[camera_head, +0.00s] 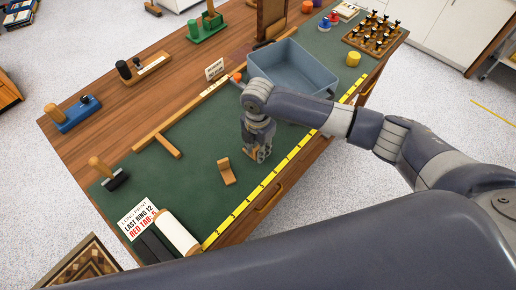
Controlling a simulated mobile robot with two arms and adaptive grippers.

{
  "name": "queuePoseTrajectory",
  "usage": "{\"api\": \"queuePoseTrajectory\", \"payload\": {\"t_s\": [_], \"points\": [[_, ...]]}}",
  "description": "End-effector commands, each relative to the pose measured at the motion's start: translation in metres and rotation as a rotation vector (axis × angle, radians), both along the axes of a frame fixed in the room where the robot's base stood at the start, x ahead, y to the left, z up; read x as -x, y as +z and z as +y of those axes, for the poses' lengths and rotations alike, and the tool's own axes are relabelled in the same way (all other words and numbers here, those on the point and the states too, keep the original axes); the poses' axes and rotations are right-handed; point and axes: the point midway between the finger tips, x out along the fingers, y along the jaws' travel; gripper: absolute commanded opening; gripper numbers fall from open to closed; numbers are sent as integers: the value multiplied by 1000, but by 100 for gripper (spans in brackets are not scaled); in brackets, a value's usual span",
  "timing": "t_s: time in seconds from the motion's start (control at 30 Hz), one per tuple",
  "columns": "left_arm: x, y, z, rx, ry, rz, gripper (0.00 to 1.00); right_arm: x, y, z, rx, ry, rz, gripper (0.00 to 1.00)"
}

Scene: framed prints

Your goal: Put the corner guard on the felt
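A small tan wooden L-shaped piece (226,172), which looks like a corner guard, lies on the green felt-like surface (205,140) covering much of the bench. My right gripper (258,155) points down over the green surface, just right of this piece and apart from it. A bit of tan or orange shows at its fingers; I cannot tell whether this is a held piece or something behind. The finger gap is too small to judge. My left gripper is not in view.
A grey-blue bin (292,68) stands behind my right gripper. A T-shaped wooden strip (158,140) lies to the left. A yellow ruler strip (268,180) runs along the front edge. A roll (177,233) and a printed card (138,219) are at the near left corner.

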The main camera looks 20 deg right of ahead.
Motion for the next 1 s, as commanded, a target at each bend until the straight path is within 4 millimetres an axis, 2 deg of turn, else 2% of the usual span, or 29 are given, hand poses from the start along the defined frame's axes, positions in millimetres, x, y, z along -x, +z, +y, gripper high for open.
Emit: {"api": "queuePoseTrajectory", "payload": {"t_s": [0.4,0.5,0.7,1.0], "points": [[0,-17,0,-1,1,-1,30,-1,82,0,-1,0,-4,30],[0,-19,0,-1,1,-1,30,-1,98,0,-1,-1,-3,30],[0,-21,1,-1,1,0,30,0,114,0,-1,-1,-1,30],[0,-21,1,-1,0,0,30,0,115,0,1,-1,1,30]]}}
